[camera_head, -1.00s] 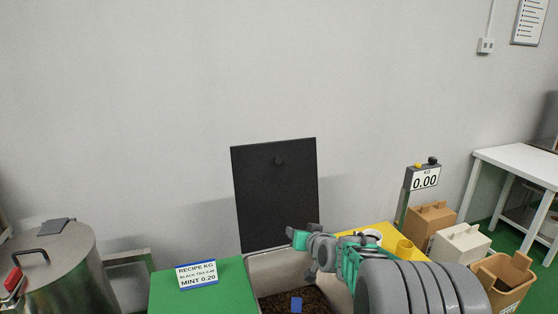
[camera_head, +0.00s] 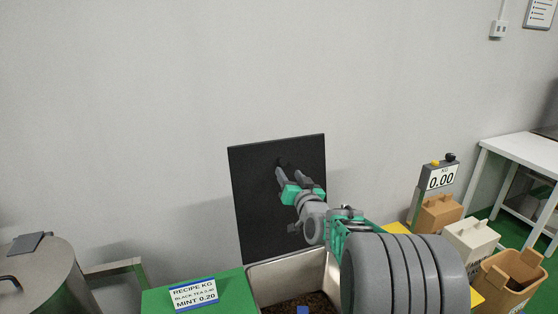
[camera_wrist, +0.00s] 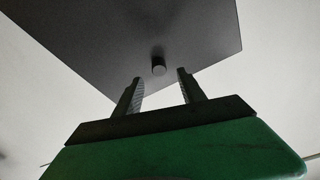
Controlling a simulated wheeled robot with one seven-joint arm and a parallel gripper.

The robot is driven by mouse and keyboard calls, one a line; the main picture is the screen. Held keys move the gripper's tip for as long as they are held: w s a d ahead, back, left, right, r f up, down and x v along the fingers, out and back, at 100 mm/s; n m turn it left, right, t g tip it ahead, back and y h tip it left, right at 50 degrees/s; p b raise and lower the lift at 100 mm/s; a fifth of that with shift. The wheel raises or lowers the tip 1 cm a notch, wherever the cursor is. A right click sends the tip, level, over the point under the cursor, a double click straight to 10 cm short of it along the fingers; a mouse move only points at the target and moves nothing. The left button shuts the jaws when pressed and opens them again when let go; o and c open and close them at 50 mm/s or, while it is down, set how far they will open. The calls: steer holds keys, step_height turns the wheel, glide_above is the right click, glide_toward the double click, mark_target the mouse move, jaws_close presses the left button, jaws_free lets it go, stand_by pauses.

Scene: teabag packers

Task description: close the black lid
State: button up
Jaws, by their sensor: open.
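The black lid (camera_head: 255,190) stands upright, open, at the back edge of a metal bin (camera_head: 285,279). A small round knob (camera_wrist: 158,68) sticks out of the lid's face in the wrist view. My gripper (camera_head: 286,173) is in front of the lid, with its fingers pointing at the knob. In the wrist view my gripper (camera_wrist: 160,80) is open, one finger on each side of the line to the knob. The knob appears just beyond the fingertips, with nothing held. In the head view the fingers partly cover the knob.
Dark tea and a blue object (camera_head: 303,310) lie in the bin. A green surface with a recipe sign (camera_head: 194,294) is at left, beside a steel drum (camera_head: 40,275). A scale display (camera_head: 440,177) and several boxes stand at right. A pale wall is behind the lid.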

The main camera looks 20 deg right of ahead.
mark_target(284, 164)
steer(key=w, duration=0.2)
steer(key=w+p, duration=0.1)
steer(key=w, duration=0.2)
steer(key=w+d+p, duration=0.1)
steer(key=w, duration=0.1)
steer(key=shift+w, duration=0.15)
steer(key=shift+a, duration=0.1)
steer(key=shift+c, duration=0.3)
jaws_close()
stand_by(0.7)
